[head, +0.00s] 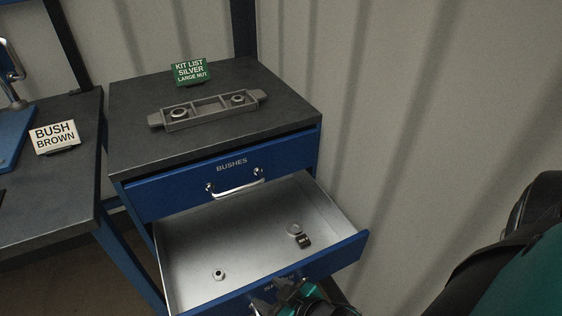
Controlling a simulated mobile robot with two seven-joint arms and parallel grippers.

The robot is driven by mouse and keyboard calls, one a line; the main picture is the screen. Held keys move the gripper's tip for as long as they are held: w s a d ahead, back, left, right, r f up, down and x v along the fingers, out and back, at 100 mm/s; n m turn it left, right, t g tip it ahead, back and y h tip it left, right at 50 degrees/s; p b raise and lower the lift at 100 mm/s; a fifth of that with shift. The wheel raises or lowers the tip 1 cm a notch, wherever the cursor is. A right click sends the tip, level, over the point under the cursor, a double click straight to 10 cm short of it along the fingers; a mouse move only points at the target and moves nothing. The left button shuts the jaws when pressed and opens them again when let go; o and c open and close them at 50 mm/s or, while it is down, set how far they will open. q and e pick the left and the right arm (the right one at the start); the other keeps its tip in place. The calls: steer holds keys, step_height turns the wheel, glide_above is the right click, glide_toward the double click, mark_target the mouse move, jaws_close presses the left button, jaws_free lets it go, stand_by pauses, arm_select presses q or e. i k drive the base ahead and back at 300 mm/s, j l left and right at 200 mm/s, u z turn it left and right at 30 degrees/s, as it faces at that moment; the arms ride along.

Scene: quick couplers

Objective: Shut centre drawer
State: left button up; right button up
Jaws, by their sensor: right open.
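The centre drawer (185,245) is pulled out of the blue cabinet, below the closed top drawer labelled BUSHES (231,168). Its pale metal inside holds a nut (218,274), a round washer-like part (294,229) and a small black part (304,241). Its blue front (345,252) faces the bottom of the head view. My right gripper (285,288) is open at the middle of that front, over part of its label. It hides the drawer's handle area, so I cannot tell whether it touches. My left gripper is not in view.
A dark workbench (60,195) with a BUSH BROWN sign (54,136) is at left. A corrugated wall (400,100) stands behind and right.

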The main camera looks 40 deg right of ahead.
mark_target(244, 234)
steer(key=z, duration=1.05)
